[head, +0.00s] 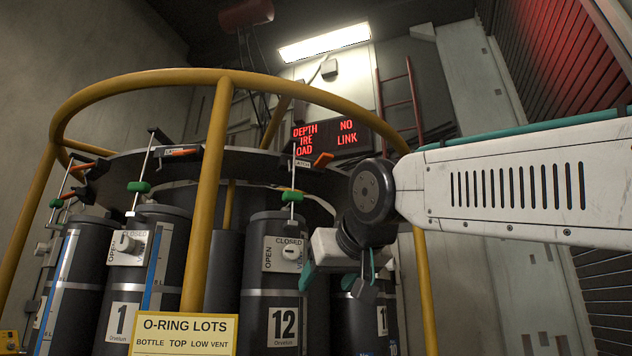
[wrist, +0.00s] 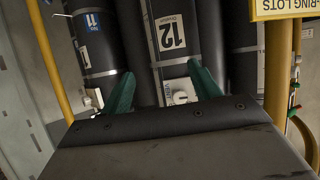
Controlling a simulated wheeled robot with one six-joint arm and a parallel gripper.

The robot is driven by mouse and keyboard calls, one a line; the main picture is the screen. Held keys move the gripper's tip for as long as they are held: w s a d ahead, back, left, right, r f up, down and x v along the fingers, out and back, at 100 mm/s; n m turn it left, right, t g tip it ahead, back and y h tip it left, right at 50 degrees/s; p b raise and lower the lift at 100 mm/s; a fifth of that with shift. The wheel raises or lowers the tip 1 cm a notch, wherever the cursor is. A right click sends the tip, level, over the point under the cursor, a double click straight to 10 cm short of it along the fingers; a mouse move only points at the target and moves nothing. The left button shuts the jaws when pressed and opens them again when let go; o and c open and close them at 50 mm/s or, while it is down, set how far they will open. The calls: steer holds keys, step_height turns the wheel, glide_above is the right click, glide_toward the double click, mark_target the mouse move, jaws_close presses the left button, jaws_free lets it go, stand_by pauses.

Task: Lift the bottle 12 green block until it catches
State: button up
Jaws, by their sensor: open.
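Bottle 12 (head: 262,330) is a dark upright cylinder with a white "12" label and a white valve plate (head: 287,254) marked OPEN and CLOSED. Its green block (head: 292,197) sits on a thin upright rod above the bottle top, below an orange-tipped lever (head: 323,160). My gripper (head: 338,276) is right of and lower than the block, apart from it. In the wrist view my gripper (wrist: 163,88) is open, its green fingers spread, with bottle 12 (wrist: 166,12) and its valve plate (wrist: 176,88) showing between and beyond them. The green block is not visible there.
A yellow rail (head: 210,190) rings the bottles, with a post in front left of bottle 12. Bottle 1 (head: 170,262) stands at left with its own green block (head: 138,187). Bottle 11 (wrist: 94,40) shows in the wrist view. A yellow sign (head: 183,334) hangs in front.

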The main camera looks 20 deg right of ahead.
mark_target(295, 195)
step_height(295, 195, up, 19)
steer(key=w+a+t, duration=0.1)
steer(key=a+t, duration=0.1)
steer(key=t, duration=0.3)
steer(key=shift+y, duration=0.3)
steer(key=shift+w+d+f, duration=0.1)
steer(key=shift+w+d, duration=0.05)
steer(key=shift+w, duration=5.8)
steer(key=c, duration=1.1)
steer(key=shift+r, duration=4.7)
steer(key=shift+c, duration=0.2)
steer(key=o, duration=1.1)
steer(key=shift+o, duration=0.2)
steer(key=s, duration=0.9)
